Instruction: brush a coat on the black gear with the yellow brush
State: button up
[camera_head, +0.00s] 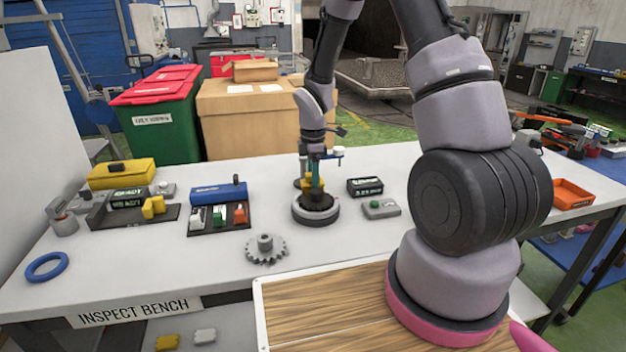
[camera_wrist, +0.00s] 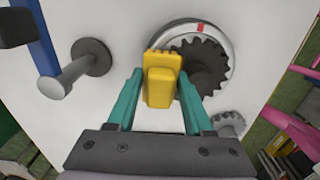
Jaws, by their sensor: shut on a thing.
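My gripper (camera_wrist: 160,80) has teal fingers shut on the yellow brush (camera_wrist: 160,88). In the head view the brush (camera_head: 309,183) is held low over a round grey turntable (camera_head: 332,212) on the bench. The black gear (camera_wrist: 208,70) lies flat on that turntable, whose silver rim (camera_wrist: 180,35) carries a red mark. In the wrist view the brush covers part of the gear's left edge. I cannot tell whether its bristles touch the gear.
A grey gear (camera_head: 265,249) lies in front of the turntable. A black box (camera_head: 365,187) and a grey box with a green button (camera_head: 381,208) stand right of it.

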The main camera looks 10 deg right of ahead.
jog(key=shift+s+f, duration=0.15)
jog(key=shift+s, duration=0.35)
jog(key=shift+w, duration=0.45)
jog(key=shift+s, duration=0.45)
dwell(0.4)
jog(key=shift+w, duration=0.45)
dwell(0.3)
jog(key=shift+w+r, duration=0.1)
jog(key=shift+r, duration=0.3)
jog(key=shift+w+r, duration=0.1)
jog(key=shift+r, duration=3.15)
